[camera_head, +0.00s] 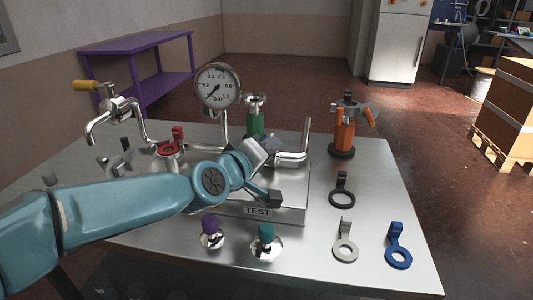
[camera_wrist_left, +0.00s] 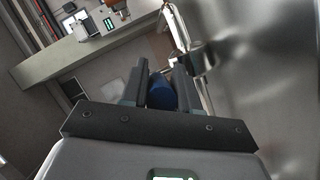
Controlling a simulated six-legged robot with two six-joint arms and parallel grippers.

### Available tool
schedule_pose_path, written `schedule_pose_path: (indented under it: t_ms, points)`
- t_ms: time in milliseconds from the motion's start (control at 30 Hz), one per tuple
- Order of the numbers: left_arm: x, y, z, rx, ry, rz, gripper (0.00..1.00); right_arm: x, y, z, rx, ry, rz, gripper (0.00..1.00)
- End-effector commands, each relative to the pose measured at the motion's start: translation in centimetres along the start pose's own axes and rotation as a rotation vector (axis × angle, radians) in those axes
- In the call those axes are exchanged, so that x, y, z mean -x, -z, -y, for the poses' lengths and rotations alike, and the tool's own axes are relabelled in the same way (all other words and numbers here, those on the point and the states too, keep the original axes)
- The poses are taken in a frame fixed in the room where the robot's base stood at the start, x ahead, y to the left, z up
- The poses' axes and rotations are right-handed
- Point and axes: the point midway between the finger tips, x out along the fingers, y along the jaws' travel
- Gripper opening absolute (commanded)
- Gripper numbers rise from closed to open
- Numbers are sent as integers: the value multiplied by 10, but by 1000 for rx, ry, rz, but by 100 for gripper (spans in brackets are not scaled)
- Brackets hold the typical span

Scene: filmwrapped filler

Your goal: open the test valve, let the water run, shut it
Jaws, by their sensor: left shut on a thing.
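The test block (camera_head: 258,211), a low steel box labelled TEST, stands on the metal table. A pressure gauge (camera_head: 217,86) rises behind it, its needle pointing to the lower left. A bent steel pipe (camera_head: 297,150) stands at the block's right. My left gripper (camera_head: 264,152) reaches over the block and hides part of it. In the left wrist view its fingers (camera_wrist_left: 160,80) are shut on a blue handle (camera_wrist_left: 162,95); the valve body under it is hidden. I see no running water. My right gripper is not in view.
A tap with a yellow handle (camera_head: 86,86) and a red-handled fitting (camera_head: 172,150) stand left. Purple (camera_head: 210,232) and teal (camera_head: 266,243) knobbed pieces stand in front. Black (camera_head: 342,198), grey (camera_head: 346,249) and blue (camera_head: 398,258) ring tags lie right, near an orange tool stand (camera_head: 344,137).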

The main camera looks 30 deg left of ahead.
Motion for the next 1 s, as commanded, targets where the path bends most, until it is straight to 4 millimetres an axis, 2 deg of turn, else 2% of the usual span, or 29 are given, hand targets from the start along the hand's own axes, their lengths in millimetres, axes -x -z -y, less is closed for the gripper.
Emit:
schedule_pose_path:
  t_ms: [500,533,600,867,1000]
  points:
    - [1,-2,-1,-1,-2,3,0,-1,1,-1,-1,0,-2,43]
    - [1,-2,-1,-1,-2,3,33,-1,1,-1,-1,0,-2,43]
    - [1,-1,-1,-2,-2,3,52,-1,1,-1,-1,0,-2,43]
    - [1,0,-1,-2,-3,4,52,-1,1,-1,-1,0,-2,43]
    - [11,2,-2,-2,-5,2,52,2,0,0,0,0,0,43]
